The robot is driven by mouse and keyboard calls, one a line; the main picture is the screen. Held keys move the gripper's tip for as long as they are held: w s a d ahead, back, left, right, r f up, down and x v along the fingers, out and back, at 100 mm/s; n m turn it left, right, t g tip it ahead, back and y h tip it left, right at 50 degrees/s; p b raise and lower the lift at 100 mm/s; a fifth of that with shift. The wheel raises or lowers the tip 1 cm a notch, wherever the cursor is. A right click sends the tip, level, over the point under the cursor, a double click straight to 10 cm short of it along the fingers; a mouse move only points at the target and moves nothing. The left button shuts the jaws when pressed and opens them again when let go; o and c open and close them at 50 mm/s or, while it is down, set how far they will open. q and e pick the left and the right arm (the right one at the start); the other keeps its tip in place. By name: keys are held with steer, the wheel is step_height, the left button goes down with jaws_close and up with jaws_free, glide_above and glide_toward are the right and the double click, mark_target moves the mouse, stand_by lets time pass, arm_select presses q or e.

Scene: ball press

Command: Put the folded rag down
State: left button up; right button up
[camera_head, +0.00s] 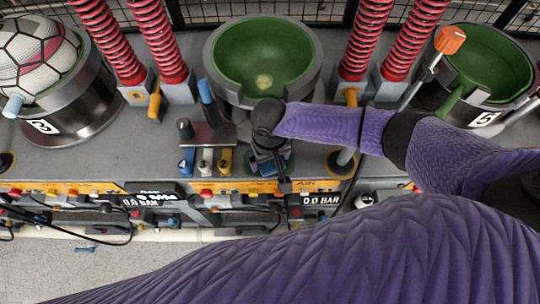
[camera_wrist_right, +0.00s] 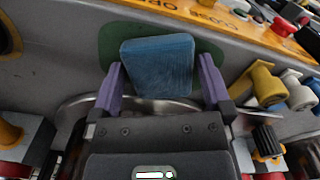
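The folded rag (camera_wrist_right: 160,66) is a thick blue pad. In the head view my right gripper (camera_head: 271,160) points down in front of the middle green bowl, at the green pad (camera_head: 290,163). The rag is hidden there behind the gripper and wrist. My left gripper is not in view.
A patterned ball (camera_head: 38,55) sits in the left holder. The middle green bowl (camera_head: 265,55) and right green bowl (camera_head: 490,62) stand behind. Small levers (camera_head: 205,160) stand just left of my gripper. Red springs (camera_head: 160,40) rise at the back. An orange-topped lever (camera_head: 449,40) is at right.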

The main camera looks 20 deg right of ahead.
step_height(320, 180, up, 12)
steer(key=p, duration=0.3)
steer(key=shift+r, duration=0.15)
